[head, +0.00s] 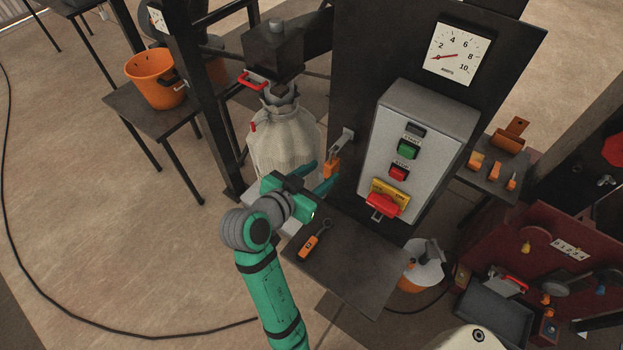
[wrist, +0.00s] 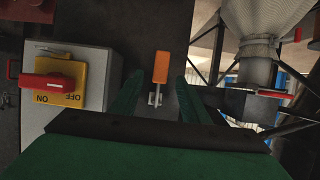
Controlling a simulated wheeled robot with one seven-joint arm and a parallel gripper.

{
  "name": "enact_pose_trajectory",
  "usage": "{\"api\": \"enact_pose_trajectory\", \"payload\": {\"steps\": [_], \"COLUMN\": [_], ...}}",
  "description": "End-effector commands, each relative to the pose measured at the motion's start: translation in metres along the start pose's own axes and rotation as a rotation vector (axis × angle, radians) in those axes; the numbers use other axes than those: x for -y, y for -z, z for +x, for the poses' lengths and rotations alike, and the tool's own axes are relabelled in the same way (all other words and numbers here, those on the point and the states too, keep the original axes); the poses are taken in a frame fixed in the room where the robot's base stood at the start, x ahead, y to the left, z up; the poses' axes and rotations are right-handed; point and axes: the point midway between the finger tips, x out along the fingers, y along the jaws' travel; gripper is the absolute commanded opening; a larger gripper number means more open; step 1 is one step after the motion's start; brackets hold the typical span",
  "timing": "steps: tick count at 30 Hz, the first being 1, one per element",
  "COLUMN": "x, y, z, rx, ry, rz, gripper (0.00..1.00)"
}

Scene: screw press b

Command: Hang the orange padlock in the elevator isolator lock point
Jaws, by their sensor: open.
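The orange padlock (head: 331,169) is upright below a grey bracket (head: 345,138) on the dark panel, left of the control box. Its grey shackle points up; whether it loops over the bracket is unclear. My gripper (head: 321,178) is open at the padlock. In the wrist view the orange body (wrist: 161,66) and shackle lie between the two open green fingers (wrist: 159,82), with gaps on both sides. An isolator switch with a red handle (head: 383,204) on a yellow plate is on the box front; the wrist view shows its ON/OFF plate (wrist: 72,84) upside down. No elevator label is legible.
The grey control box (head: 418,135) stands right of my gripper. A pale bulk bag (head: 285,142) hangs to its left. An orange-handled tool (head: 312,241) lies on the dark table (head: 350,268) below. A side shelf (head: 492,178) holds several orange items.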

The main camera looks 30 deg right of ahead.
Motion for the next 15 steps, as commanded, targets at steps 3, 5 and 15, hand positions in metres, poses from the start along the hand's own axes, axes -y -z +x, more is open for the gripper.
{"api": "enact_pose_trajectory", "payload": {"steps": [3, 5, 15], "x": [-0.001, -0.001, 0.000], "y": [0.000, 0.000, 0.000], "z": [0.021, 0.030, 0.056], "rx": [0.000, 0.000, 0.000], "ry": [-0.003, -0.004, 0.000], "rz": [0.000, 0.000, 0.001], "gripper": [0.41, 0.41, 0.41]}}
